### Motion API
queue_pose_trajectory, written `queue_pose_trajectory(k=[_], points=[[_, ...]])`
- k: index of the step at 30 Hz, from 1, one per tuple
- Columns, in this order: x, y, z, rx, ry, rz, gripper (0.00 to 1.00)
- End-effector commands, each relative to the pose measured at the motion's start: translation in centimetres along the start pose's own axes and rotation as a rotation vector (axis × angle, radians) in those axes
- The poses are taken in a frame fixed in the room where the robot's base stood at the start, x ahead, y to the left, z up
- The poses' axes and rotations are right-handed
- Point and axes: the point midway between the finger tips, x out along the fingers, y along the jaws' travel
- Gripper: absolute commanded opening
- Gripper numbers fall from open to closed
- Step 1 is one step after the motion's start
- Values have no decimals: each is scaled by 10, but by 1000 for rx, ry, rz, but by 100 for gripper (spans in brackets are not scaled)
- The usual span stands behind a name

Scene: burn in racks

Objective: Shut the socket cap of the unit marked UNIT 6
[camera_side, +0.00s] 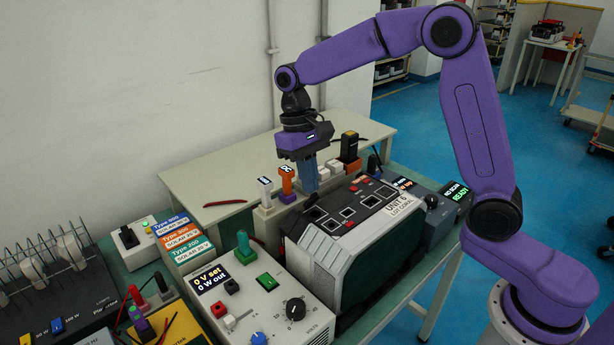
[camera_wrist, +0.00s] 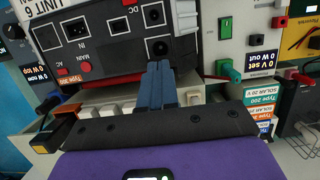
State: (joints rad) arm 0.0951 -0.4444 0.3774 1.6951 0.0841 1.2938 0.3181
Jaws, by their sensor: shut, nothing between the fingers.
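The panel has several dark square sockets. A round socket (camera_wrist: 158,47) lies just beyond my fingertips in the wrist view, with a DC mark near it. I cannot clearly make out a socket cap; my fingers may hide part of it. My gripper (camera_side: 311,190) is shut and empty, pointing down above the panel's rear left edge. Its blue fingers (camera_wrist: 160,68) are together.
A power supply (camera_side: 265,300) with knobs stands in front of the unit. Upright plugs (camera_side: 287,183) stand in a pale holder behind it. Type-labelled boxes (camera_side: 185,243) are at left. A dark box with a green READY display (camera_side: 452,200) is at right. The pale bench behind (camera_side: 200,185) is mostly clear.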

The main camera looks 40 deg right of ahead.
Motion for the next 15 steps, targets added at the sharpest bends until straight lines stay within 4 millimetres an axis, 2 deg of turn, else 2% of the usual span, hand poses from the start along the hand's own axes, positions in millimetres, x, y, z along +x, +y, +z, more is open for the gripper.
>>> queue_pose_trajectory(k=[8,15], points=[[1,0,5,-3,60,1,0],[5,0,15,-4,193,0,0]])
